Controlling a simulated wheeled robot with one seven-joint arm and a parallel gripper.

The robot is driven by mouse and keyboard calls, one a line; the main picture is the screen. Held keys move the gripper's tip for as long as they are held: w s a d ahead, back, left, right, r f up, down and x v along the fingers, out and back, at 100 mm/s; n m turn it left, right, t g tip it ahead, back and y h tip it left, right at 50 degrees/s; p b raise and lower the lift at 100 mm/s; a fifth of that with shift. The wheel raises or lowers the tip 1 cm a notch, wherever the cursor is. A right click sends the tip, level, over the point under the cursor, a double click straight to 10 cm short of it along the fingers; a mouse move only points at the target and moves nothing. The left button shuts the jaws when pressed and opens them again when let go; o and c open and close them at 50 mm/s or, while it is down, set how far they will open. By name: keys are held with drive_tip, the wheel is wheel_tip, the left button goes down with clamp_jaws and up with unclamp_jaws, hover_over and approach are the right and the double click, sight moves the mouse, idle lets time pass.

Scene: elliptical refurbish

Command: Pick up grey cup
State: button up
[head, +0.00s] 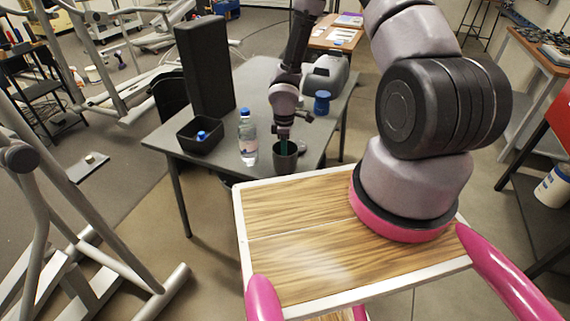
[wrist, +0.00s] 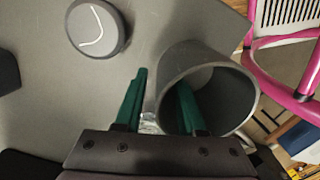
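The grey cup (head: 287,162) stands on the dark grey table near its front edge, close to the wooden-topped surface. In the wrist view the cup (wrist: 213,62) is seen with its opening towards the camera. My gripper (head: 283,143) is above the cup, pointing down. In the wrist view my gripper (wrist: 161,95) is open, with its two green fingers apart. The right finger reaches into the cup's mouth and the left finger is outside, so the near-left wall lies between them. I cannot tell whether either finger touches the wall.
A clear bottle with a blue cap (head: 248,138) stands just left of the cup. A black open box (head: 196,138) and tall black block (head: 204,70) are farther left. A round dark disc (wrist: 96,28), a blue spool (head: 322,103) and a grey machine (head: 326,75) are also on the table (head: 258,80).

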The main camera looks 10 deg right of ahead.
clamp_jaws()
idle(1.4)
